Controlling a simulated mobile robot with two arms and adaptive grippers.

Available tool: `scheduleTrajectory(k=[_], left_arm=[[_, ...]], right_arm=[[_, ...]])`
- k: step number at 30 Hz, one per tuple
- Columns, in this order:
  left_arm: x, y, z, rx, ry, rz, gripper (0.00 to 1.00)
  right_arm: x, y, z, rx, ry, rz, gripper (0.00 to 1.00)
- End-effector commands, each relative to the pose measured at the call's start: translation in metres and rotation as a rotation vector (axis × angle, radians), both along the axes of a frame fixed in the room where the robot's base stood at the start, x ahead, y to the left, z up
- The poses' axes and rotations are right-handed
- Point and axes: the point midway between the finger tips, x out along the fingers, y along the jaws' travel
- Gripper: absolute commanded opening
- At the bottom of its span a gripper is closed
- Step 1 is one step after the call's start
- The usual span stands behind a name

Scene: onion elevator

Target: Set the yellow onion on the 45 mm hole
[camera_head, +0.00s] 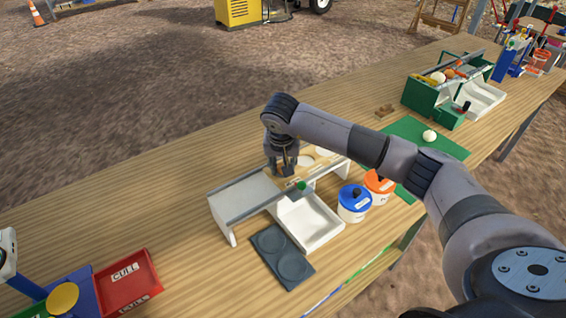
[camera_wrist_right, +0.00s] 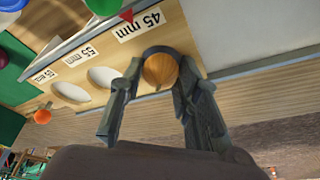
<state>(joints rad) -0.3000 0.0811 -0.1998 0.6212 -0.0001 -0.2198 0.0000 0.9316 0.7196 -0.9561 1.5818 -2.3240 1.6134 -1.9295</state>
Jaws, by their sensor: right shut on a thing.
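My right gripper (camera_head: 285,170) points down over the wooden gauge board of the white-and-grey stand (camera_head: 246,196). In the right wrist view its fingers (camera_wrist_right: 160,72) are shut on the yellow onion (camera_wrist_right: 160,71), which looks orange-brown and round. The onion is beside the 45 mm label (camera_wrist_right: 140,24), where the 45 mm hole lies. The hole itself is hidden, and I cannot tell whether the onion touches the board. In the head view the onion is hidden by the gripper. My left gripper is not in view.
Two open holes (camera_wrist_right: 104,77) show beside the 55 mm label (camera_wrist_right: 82,56) and another label. Blue-lidded (camera_head: 354,204) and orange-lidded (camera_head: 378,187) tubs stand right of the stand. A dark two-ring plate (camera_head: 271,236) lies in front. A red CULL tray (camera_head: 128,283) stands at lower left.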

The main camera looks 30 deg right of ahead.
Motion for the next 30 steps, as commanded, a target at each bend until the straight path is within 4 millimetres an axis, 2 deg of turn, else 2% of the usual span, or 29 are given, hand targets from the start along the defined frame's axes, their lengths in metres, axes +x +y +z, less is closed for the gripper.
scheduleTrajectory(k=[1,4,29,30], left_arm=[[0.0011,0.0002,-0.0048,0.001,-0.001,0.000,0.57],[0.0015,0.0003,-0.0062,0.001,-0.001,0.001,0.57],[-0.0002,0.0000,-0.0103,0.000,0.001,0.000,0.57],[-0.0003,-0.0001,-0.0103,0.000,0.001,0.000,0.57]], right_arm=[[-0.0005,-0.0005,-0.0076,-0.002,0.002,-0.001,0.09],[-0.0009,-0.0003,-0.0105,-0.001,0.004,-0.001,0.09],[-0.0045,-0.0002,-0.0154,-0.001,0.018,0.000,0.09],[-0.0045,-0.0002,-0.0155,-0.002,0.019,0.000,0.33]])
